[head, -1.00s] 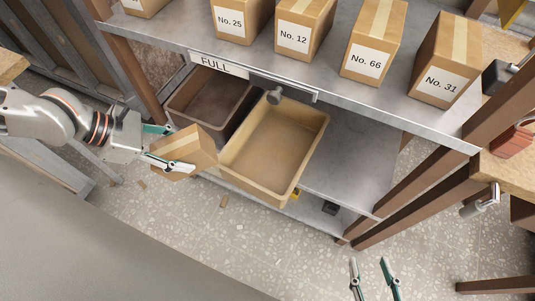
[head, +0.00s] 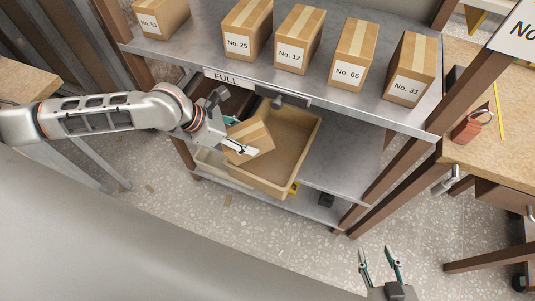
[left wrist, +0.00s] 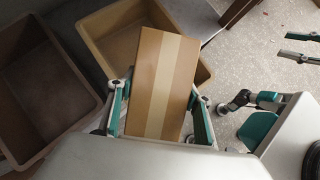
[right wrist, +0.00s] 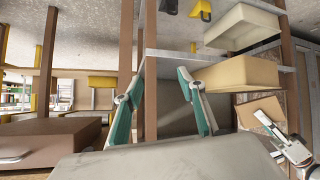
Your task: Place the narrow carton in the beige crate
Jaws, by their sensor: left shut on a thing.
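The narrow carton (head: 249,141) is a brown box with a paler tape strip. My left gripper (head: 231,136) is shut on the carton and holds it tilted over the left part of the beige crate (head: 292,153). In the left wrist view the carton (left wrist: 163,82) lies between the two fingers, with the crate (left wrist: 98,24) behind it. Whether the carton touches the crate rim, I cannot tell. My right gripper (head: 379,264) is open and empty over the floor at the lower right. The right wrist view shows the crate (right wrist: 240,75) from the side.
A darker brown crate (left wrist: 32,98) stands left of the beige one, under the FULL sign (head: 226,77). Several numbered cartons, such as No. 66 (head: 352,52), stand on the shelf above. A pale bin (head: 210,160) sits below.

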